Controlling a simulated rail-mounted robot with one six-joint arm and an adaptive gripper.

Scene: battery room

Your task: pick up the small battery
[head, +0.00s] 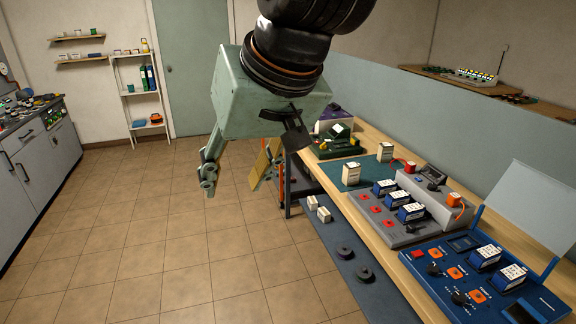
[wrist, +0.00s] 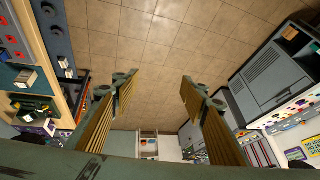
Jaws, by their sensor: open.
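My gripper (head: 236,178) hangs in the air over the tiled floor, left of the workbench, with its fingers apart and nothing between them. In the wrist view my gripper (wrist: 156,82) shows only floor between its fingertips. Several battery-like blocks are in view, and I cannot tell which is the small battery. Two smaller whitish blocks, a far one (head: 312,202) and a near one (head: 324,214), sit on a lower dark ledge. All are apart from my gripper, to its right.
The workbench (head: 398,270) holds a grey charger (head: 388,228) and a blue charger (head: 440,283) with blue-and-white batteries. Two dark round pieces (head: 354,262) lie on the ledge. A grey cabinet (head: 45,160) stands at left. The middle floor is clear.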

